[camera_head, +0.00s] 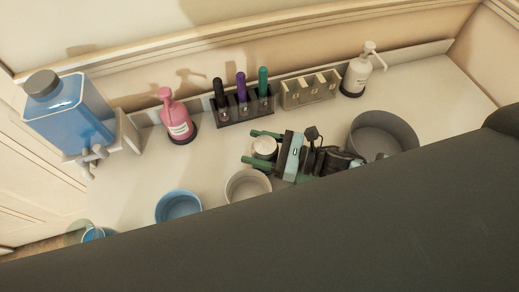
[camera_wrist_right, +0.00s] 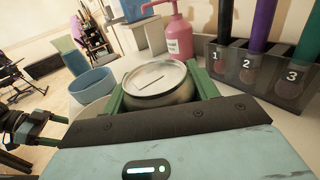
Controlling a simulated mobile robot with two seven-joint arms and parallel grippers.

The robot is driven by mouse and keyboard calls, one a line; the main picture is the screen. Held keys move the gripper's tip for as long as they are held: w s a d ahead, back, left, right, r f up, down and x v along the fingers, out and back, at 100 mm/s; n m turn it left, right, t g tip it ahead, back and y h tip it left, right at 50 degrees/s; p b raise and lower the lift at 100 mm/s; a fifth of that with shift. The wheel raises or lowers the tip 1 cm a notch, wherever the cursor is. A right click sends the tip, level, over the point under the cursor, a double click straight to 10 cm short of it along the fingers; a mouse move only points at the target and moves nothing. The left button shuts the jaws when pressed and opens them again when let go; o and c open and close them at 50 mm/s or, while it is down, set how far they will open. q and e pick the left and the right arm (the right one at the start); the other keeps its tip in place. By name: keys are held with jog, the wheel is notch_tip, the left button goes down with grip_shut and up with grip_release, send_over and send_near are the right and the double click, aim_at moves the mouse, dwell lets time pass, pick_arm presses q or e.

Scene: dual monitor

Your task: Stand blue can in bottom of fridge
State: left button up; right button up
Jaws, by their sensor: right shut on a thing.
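My right gripper (camera_head: 250,147) is over the counter, shut on a can (camera_head: 264,148) with a pale round top. In the right wrist view, the can (camera_wrist_right: 160,78) sits between the two green fingers with its silvery top facing up. Its side is mostly hidden, and I see no clear blue on it. Whether it touches the counter I cannot tell. My left gripper (camera_wrist_right: 46,128) shows at the left edge of the right wrist view, its green fingers apart and empty. No fridge is in view.
The counter (camera_head: 445,105) holds a blue bowl (camera_head: 179,205), a beige bowl (camera_head: 247,184), a grey bowl (camera_head: 395,128), a pink pump bottle (camera_head: 176,117), a white pump bottle (camera_head: 357,72) and a marker rack (camera_head: 244,108). A blue water tank (camera_head: 70,118) stands left.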

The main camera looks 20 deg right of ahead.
notch_tip(320, 180, up, 9)
jog(key=shift+r+p, duration=0.1)
jog(key=shift+p, duration=0.4)
jog(key=shift+w+a, duration=0.1)
